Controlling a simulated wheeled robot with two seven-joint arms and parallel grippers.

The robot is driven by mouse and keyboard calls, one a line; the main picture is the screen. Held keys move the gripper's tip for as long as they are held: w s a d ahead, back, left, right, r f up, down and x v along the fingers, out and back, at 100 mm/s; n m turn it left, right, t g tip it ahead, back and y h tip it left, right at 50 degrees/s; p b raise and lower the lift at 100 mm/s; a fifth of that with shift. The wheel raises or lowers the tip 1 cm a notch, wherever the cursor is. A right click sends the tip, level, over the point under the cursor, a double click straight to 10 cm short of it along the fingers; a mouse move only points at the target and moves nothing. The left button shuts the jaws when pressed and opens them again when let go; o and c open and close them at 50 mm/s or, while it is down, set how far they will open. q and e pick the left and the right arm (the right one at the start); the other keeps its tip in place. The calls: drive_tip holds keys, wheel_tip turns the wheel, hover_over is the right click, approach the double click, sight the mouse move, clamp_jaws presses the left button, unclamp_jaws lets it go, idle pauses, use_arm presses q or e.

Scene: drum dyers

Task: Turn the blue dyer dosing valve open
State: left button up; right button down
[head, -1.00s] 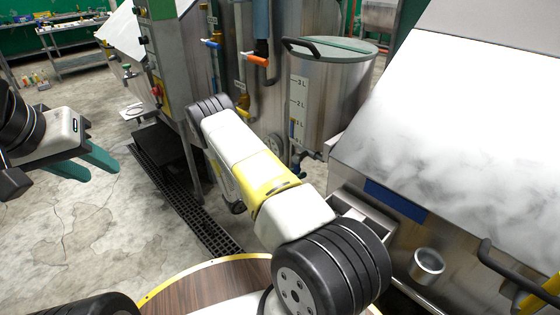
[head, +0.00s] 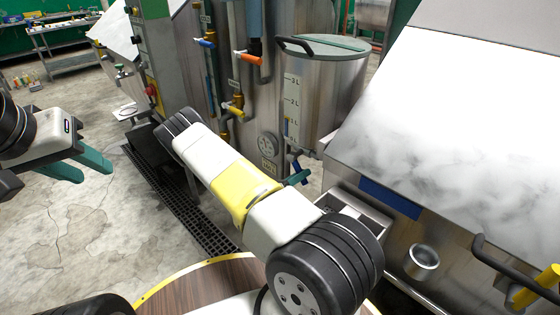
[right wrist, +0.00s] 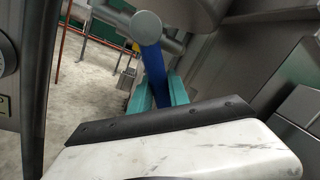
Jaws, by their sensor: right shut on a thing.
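The blue valve handle (right wrist: 151,62) hangs from a grey pipe fitting (right wrist: 145,24) in the right wrist view, tilted slightly. My right gripper (right wrist: 158,88) is shut on it, with a teal finger on each side. In the head view the right gripper's teal fingertips (head: 298,178) show just beyond my forearm, at the foot of the metal dosing tank (head: 325,98). Little of the handle shows there. My left gripper (head: 92,168) is open and empty at the left, over bare floor.
Orange (head: 249,58), blue (head: 205,43) and yellow (head: 234,109) pipe handles stand left of the tank. A large sloped metal housing (head: 450,120) fills the right side, with a black handle (head: 500,265) below. A round wooden top (head: 205,285) lies in front. The left floor is free.

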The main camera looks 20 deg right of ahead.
drive_tip(key=n, duration=0.1)
drive_tip(key=s+r+n, duration=0.1)
drive_tip(key=n, duration=0.1)
drive_tip(key=shift+s+d+r+t, duration=0.1)
drive_tip(key=shift+d+r+t, duration=0.05)
drive_tip(key=shift+t, duration=0.25)
drive_tip(key=n, duration=0.1)
drive_tip(key=r+n, duration=0.1)
drive_tip(key=n, duration=0.1)
drive_tip(key=shift+s+d+r+n+t, duration=0.2)
drive_tip(key=shift+s+n+t, duration=0.1)
drive_tip(key=shift+s+t, duration=0.1)
drive_tip(key=shift+s+r+n+t, duration=0.1)
drive_tip(key=shift+r+n+t, duration=0.45)
drive_tip(key=shift+n, duration=0.85)
drive_tip(key=shift+s+r+n+t, duration=0.1)
drive_tip(key=shift+r+n+t, duration=0.15)
drive_tip(key=shift+r+n, duration=0.85)
drive_tip(key=shift+d+f+n, duration=0.1)
drive_tip(key=shift+f+n, duration=0.15)
drive_tip(key=shift+n, duration=0.15)
drive_tip(key=c, duration=1.3)
unclamp_jaws()
drive_tip(key=shift+o, duration=0.2)
drive_tip(key=v, duration=0.8)
drive_tip(key=shift+r, duration=0.1)
